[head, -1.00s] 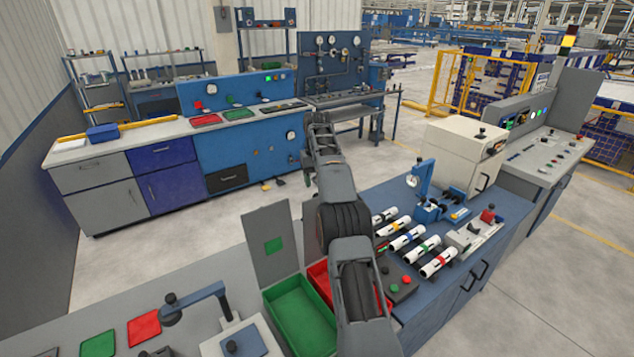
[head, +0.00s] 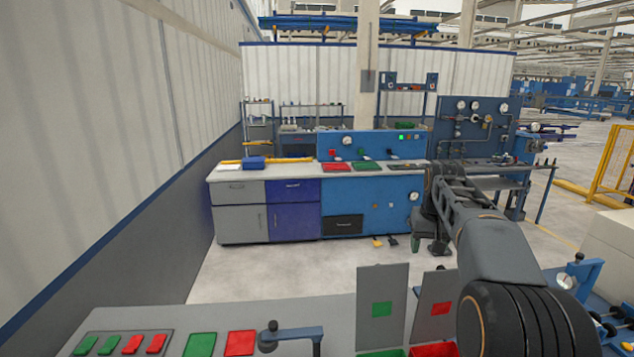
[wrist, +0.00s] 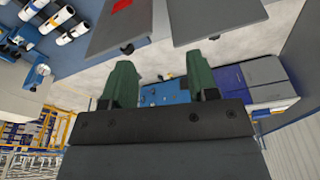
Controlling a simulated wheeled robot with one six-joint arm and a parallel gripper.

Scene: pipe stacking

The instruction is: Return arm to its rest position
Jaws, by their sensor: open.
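My gripper (wrist: 157,75) shows in the wrist view with its two green fingers spread wide and nothing between them. In the head view my arm reaches up from the lower right and bends down at its far end, where the gripper (head: 428,246) hangs in the air in front of the blue cabinet, partly hidden by the arm. Several white pipes with coloured bands (wrist: 70,25) lie side by side at the upper left of the wrist view, apart from the fingers.
A long cabinet bench (head: 265,210) stands beyond open floor. A grey and white wall (head: 100,150) runs along the left.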

